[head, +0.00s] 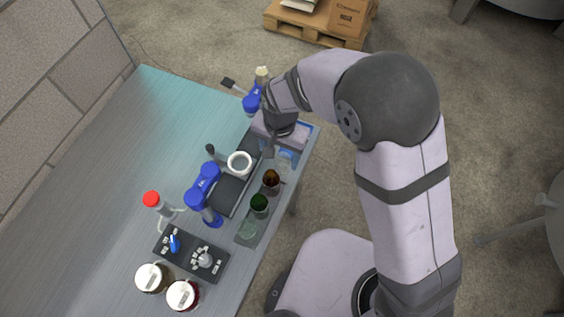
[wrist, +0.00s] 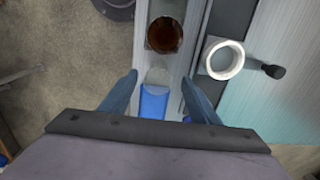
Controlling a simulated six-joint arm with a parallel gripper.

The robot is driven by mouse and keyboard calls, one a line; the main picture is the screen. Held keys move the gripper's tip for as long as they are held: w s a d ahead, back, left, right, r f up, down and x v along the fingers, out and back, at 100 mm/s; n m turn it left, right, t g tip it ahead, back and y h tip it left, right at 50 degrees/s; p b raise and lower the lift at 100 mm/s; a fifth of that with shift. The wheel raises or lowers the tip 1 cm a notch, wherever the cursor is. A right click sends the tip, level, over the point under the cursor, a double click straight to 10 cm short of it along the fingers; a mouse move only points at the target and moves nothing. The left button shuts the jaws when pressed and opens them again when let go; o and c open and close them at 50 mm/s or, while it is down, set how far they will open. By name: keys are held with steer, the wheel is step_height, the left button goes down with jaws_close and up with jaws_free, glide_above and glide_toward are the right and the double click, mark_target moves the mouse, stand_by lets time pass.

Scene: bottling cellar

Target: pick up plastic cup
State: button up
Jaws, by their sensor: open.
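A clear, see-through cup (head: 286,160) stands at the far end of a row of vessels near the table's right edge. In the wrist view a pale, clear round shape (wrist: 157,75), apparently this cup, lies between my fingertips. My gripper (head: 269,146) points down over this end of the row. In the wrist view my gripper (wrist: 158,82) is open, one finger on each side of the clear shape. I cannot tell the height gap or any contact. Another clear vessel (head: 247,230) stands at the near end of the row.
A brown vessel (head: 271,181) and a green one (head: 260,204) stand in the row. A white ring-shaped piece (head: 240,163) and a blue-and-black device (head: 203,185) stand to the left. The table's left side is clear.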

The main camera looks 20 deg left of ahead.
mark_target(282, 162)
steer(key=shift+w+d+f+p, duration=0.15)
steer(key=shift+f+p, duration=0.45)
steer(key=shift+f, duration=1.3)
steer(key=c, duration=1.1)
steer(key=shift+c, duration=0.2)
step_height(282, 162, up, 10)
steer(key=b, duration=0.3)
steer(key=s+a+p, duration=0.4)
steer(key=a+p, duration=0.3)
steer(key=a, duration=0.4)
steer(key=shift+s, duration=0.2)
